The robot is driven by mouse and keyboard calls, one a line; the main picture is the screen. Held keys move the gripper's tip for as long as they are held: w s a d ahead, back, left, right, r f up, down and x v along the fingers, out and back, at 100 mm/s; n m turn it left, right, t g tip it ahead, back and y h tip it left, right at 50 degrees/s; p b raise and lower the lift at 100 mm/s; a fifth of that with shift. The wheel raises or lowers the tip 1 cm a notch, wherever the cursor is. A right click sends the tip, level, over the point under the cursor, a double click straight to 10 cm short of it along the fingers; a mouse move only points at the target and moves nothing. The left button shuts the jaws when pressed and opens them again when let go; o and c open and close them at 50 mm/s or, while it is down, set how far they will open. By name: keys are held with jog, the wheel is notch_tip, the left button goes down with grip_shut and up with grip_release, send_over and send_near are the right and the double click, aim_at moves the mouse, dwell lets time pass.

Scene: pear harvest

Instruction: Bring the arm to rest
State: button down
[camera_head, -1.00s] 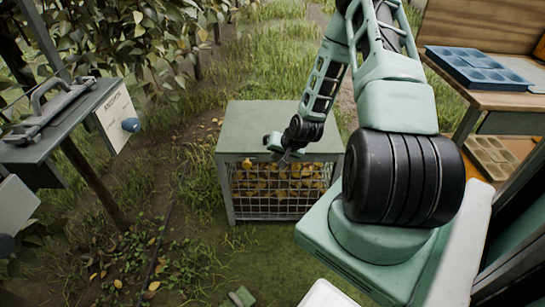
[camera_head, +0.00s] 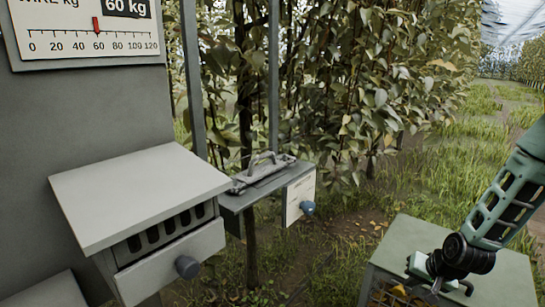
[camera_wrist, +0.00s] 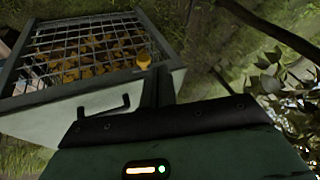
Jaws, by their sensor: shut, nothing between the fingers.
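My arm reaches in from the right edge in the head view. My gripper (camera_head: 436,285) hangs low over the near edge of a green-grey box top (camera_head: 510,272). It is shut and holds nothing. In the wrist view the dark gripper body fills the lower middle. The box's wire mesh front (camera_wrist: 85,45) shows there, with yellow-brown contents behind it. A small yellow knob (camera_wrist: 143,61) sits at the box's edge, close to the gripper in that view; whether they touch I cannot tell.
A grey cabinet with a lidded slotted box (camera_head: 140,190) and drawer knob (camera_head: 187,267) stands at left. A shelf with a metal handle (camera_head: 265,168) and a white panel with blue knob (camera_head: 307,208) is mid-picture. Leafy trees (camera_head: 370,80) stand behind; a grass lane (camera_head: 490,120) runs at right.

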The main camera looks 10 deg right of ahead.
jog(key=s+a+r+n+g+y, duration=0.15)
jog(key=a+r+n, duration=0.35)
jog(key=a, duration=0.5)
jog(key=s+a+r+n+g, duration=0.1)
jog(key=s+a+r+n, duration=0.15)
jog(key=a+r, duration=0.6)
jog(key=s+a+r+n+g, duration=0.2)
jog(key=s+a+r+n, duration=0.2)
jog(key=s+a, duration=0.6)
jog(key=s+a+r+n+g+h, duration=0.1)
jog(key=s+a+r+n, duration=0.15)
jog(key=s, duration=0.25)
jog(key=s+a+r+n+h, duration=0.1)
jog(key=s+r, duration=0.2)
jog(key=s, duration=0.3)
notch_tip(320, 180, up, 13)
jog(key=p, duration=1.3)
jog(key=shift+w+d+m+p, duration=0.2)
jog(key=shift+w+m+p, duration=0.1)
jog(key=shift+p, duration=0.05)
jog(key=shift+f+y, duration=0.1)
jog(key=shift+y, duration=0.15)
